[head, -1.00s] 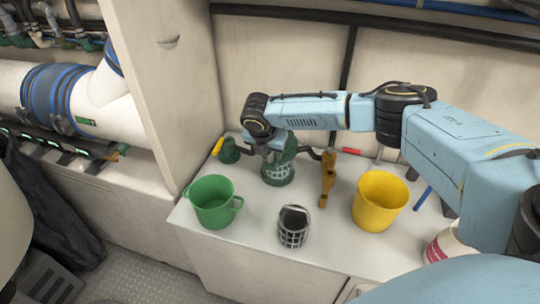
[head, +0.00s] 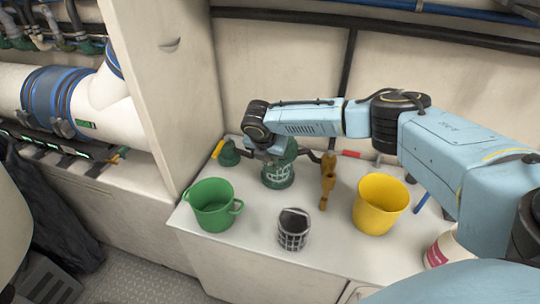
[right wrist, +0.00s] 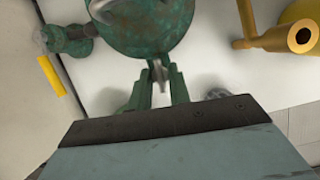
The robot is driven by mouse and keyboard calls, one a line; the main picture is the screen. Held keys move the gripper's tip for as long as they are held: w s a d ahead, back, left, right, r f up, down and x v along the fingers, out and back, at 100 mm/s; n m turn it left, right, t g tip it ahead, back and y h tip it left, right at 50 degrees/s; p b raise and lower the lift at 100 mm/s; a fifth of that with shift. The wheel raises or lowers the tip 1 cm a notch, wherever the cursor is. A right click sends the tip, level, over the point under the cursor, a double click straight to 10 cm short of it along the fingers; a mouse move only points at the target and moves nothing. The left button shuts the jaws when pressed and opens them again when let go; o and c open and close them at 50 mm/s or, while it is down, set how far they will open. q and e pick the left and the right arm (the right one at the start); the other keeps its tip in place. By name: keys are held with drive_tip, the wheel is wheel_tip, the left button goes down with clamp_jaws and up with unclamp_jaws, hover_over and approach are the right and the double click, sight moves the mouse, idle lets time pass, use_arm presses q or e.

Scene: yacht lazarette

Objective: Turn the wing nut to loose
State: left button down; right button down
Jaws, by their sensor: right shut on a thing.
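The green strainer body (head: 279,172) stands on the white counter in the head view. My right gripper (head: 271,155) is at its upper front edge, pointing down, and is shut on the wing nut. The wing nut is hidden by my gripper in the head view. In the right wrist view the round green strainer top (right wrist: 150,28) is at the upper middle. My left gripper is not in view.
A green bucket (head: 211,206), a mesh basket (head: 292,232) and a yellow bucket (head: 380,203) stand in front. The wall is close behind.

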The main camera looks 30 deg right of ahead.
drive_tip(key=shift+r+m+p, duration=0.15)
drive_tip(key=shift+m+p, duration=0.25)
drive_tip(key=shift+p, duration=0.25)
drive_tip(key=c, duration=1.3)
unclamp_jaws()
drive_tip(key=p+v, duration=0.2)
drive_tip(key=v, duration=1.1)
drive_tip(key=shift+w+a, duration=0.2)
